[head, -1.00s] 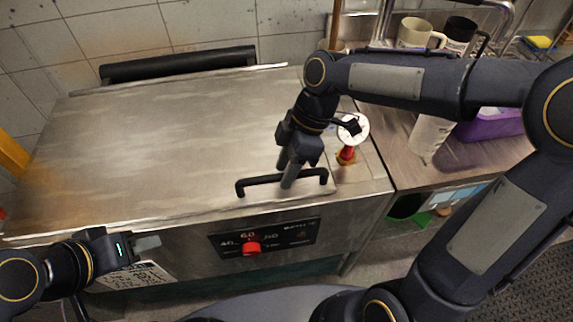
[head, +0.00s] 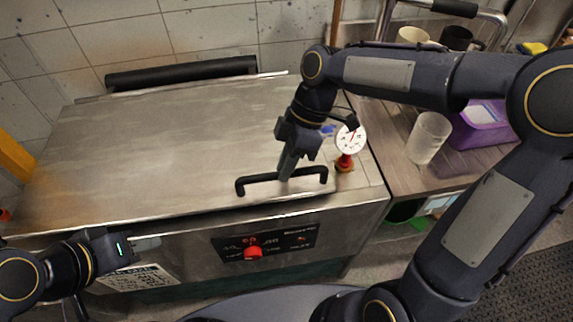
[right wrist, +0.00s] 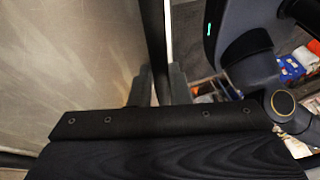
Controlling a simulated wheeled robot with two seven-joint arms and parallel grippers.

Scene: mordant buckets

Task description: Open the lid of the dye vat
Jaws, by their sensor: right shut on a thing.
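The dye vat is a steel box with a wide, flat lid (head: 170,140) and a black bar handle (head: 257,179) near the lid's front edge. A dark band shows under the front edge; the lid looks almost level, perhaps slightly raised. My right gripper (head: 287,174) is shut on the handle from above. In the right wrist view, the dark handle (right wrist: 156,45) runs between its two fingers (right wrist: 158,85), with the lid (right wrist: 70,60) at left. My left gripper (head: 150,243) is low at the left, apart from the handle; its finger gap cannot be made out.
A black bar (head: 180,73) runs along the vat's back by the tiled wall. A dial gauge (head: 350,139) stands just right of the lid. The front panel has a red knob (head: 253,253). A clear cup (head: 429,138) and a purple box (head: 484,124) stand on the right counter.

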